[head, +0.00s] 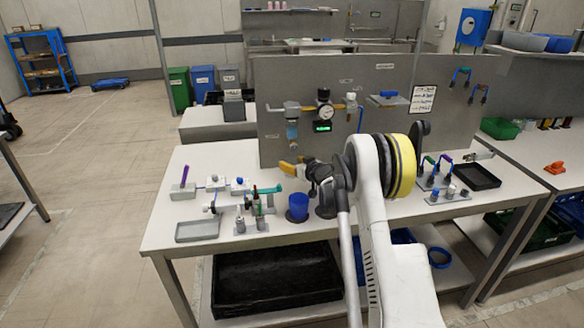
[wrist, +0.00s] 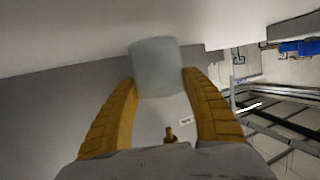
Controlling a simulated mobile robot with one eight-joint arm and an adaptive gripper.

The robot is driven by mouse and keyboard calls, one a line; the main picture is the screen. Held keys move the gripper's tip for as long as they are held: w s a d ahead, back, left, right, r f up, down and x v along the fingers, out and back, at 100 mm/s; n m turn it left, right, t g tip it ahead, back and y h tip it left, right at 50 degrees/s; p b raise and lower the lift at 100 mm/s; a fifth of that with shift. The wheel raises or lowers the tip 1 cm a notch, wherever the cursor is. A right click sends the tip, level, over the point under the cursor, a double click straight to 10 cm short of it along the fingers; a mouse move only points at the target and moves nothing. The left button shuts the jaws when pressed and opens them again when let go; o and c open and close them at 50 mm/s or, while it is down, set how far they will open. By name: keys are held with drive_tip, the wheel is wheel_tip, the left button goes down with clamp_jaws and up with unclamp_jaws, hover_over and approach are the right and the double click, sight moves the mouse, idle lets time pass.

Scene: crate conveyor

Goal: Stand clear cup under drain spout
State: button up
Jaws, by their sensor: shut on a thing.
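A pale, see-through cup (wrist: 155,68) is held between the yellow fingers of my gripper (wrist: 162,84) in the wrist view. My gripper also shows in the head view (head: 289,168), in front of the grey panel; the cup cannot be made out clearly there. A filter bowl (head: 292,131) hangs from the pipework on the panel, above my gripper. The drain spout itself is too small to make out. In the wrist view, a small brass-coloured fitting (wrist: 170,134) shows between the fingers.
A gauge (head: 323,112) and a green display sit to the right of the bowl on the panel (head: 275,75). Small fixtures and a grey tray (head: 198,230) are at the left; a black tray (head: 478,177) is at the right.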

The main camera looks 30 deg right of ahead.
drive_tip(key=shift+r, duration=0.15)
drive_tip(key=shift+f, duration=0.25)
drive_tip(key=o, duration=1)
drive_tip(key=shift+c, duration=0.2)
drive_tip(key=shift+r, duration=0.1)
